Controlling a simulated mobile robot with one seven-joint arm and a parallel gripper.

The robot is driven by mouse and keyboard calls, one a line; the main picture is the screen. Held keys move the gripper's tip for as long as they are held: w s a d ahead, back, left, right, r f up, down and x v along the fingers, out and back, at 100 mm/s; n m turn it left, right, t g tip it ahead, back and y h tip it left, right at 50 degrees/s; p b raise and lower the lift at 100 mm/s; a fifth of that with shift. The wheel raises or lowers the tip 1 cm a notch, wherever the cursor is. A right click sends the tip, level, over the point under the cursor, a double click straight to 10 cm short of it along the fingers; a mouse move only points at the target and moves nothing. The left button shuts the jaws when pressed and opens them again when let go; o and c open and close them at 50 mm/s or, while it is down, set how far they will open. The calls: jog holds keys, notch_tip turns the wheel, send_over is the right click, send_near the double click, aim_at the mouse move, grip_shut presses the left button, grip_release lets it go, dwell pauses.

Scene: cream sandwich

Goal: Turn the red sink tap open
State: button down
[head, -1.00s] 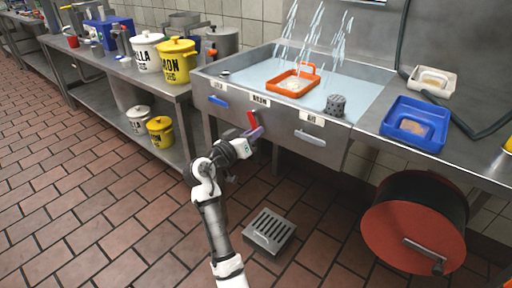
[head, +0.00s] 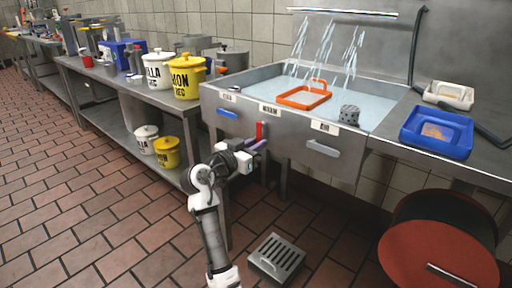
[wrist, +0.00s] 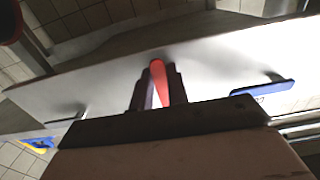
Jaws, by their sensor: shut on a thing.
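The red sink tap (head: 261,130) is a small lever on the steel sink's front panel, between a blue handle (head: 227,113) and a grey-lilac handle (head: 322,148). It stands about upright in the head view. My gripper (head: 257,146) is at its lower part. In the wrist view the red lever (wrist: 157,75) sits between the two dark fingers of my gripper (wrist: 158,92), which are shut on it. The lever's base is hidden by the fingers. The sink (head: 245,94) has white water streaks (head: 325,45) above its basin.
An orange tray (head: 305,97) and a grey perforated cup (head: 349,114) are in the sink. A blue tray (head: 437,130) lies on the right counter. A large red reel (head: 430,250) is below it. A floor drain (head: 276,256) lies below the sink; open tiled floor is at left.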

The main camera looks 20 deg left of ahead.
jog(key=c, duration=1.4)
grip_release()
jog(key=shift+o, duration=0.2)
jog(key=shift+s, duration=0.1)
jog(key=v, duration=1.3)
jog(key=shift+s+a+p, duration=0.15)
jog(key=shift+s+p, duration=0.15)
jog(key=shift+p, duration=0.1)
